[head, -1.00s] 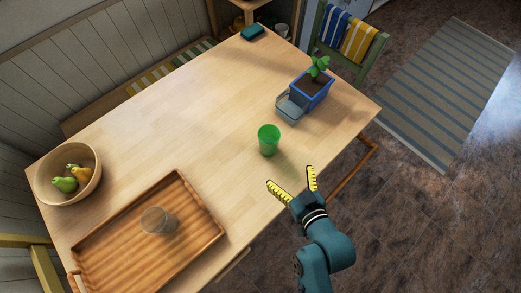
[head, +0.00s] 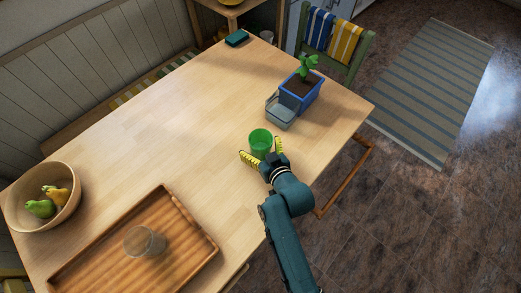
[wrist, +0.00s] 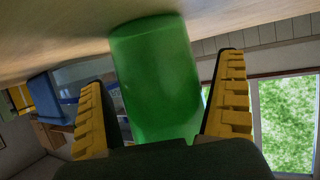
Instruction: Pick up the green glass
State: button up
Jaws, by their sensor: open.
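The green glass (head: 260,140) stands upright on the wooden table (head: 170,120), near its right edge. My gripper (head: 264,151) is open, with one yellow finger on each side of the glass, and partly hides its lower part in the head view. In the wrist view the green glass (wrist: 155,80) fills the space between the two yellow fingers of my gripper (wrist: 165,105). A small gap shows at the left finger; the right finger is very near the glass, and I cannot tell if it touches.
A blue planter (head: 301,92) with a plant and a clear container (head: 281,112) stand behind the glass. A wooden tray (head: 185,205) holding a clear glass (head: 143,242) and a fruit bowl (head: 22,208) are at the left. The table's middle is clear.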

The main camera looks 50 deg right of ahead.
jog(key=shift+s+a, duration=0.1)
jog(key=shift+r, duration=0.1)
jog(key=c, duration=1.3)
notch_tip(320, 180, up, 10)
jog(key=p, duration=0.3)
jog(key=shift+p, duration=0.35)
jog(key=shift+c, duration=0.2)
